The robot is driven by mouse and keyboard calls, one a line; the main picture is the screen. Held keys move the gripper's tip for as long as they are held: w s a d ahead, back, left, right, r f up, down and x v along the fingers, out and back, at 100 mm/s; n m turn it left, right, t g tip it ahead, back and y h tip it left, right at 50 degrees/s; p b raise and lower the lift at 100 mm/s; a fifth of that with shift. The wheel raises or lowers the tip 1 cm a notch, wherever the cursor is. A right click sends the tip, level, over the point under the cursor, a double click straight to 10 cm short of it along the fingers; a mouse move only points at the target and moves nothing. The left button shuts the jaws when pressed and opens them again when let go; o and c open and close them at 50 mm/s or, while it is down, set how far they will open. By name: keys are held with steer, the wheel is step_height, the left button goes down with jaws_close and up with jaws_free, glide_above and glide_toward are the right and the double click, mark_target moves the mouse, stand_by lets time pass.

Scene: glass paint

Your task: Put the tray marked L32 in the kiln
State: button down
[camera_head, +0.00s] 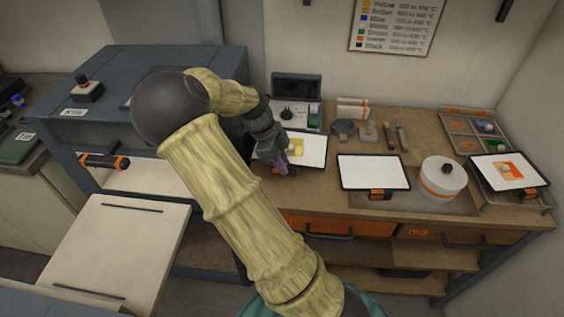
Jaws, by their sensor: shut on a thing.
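A white tray (315,148) with a dark rim and yellow glass pieces on it is at the left end of the workbench. My gripper (281,167) is at its front left edge and is shut on it; the fingers hide the tray's grip tab. I cannot tell whether the tray rests on the bench or is slightly raised. No tray marking is readable, so I cannot tell which is L32. The kiln (75,112) is the blue-grey box at the left, with an orange-and-black handle (103,161) and a pale front area, partly hidden by my arm.
A blank white tray (373,172) stands mid-bench, and another with an orange pattern (507,171) sits on a rack at the right. Between them is a white round pot (443,178). A pale slotted panel (115,240) lies in front of the kiln. Tools stand behind.

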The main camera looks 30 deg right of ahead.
steer(key=shift+r+p, duration=1.55)
steer(key=shift+p, duration=0.15)
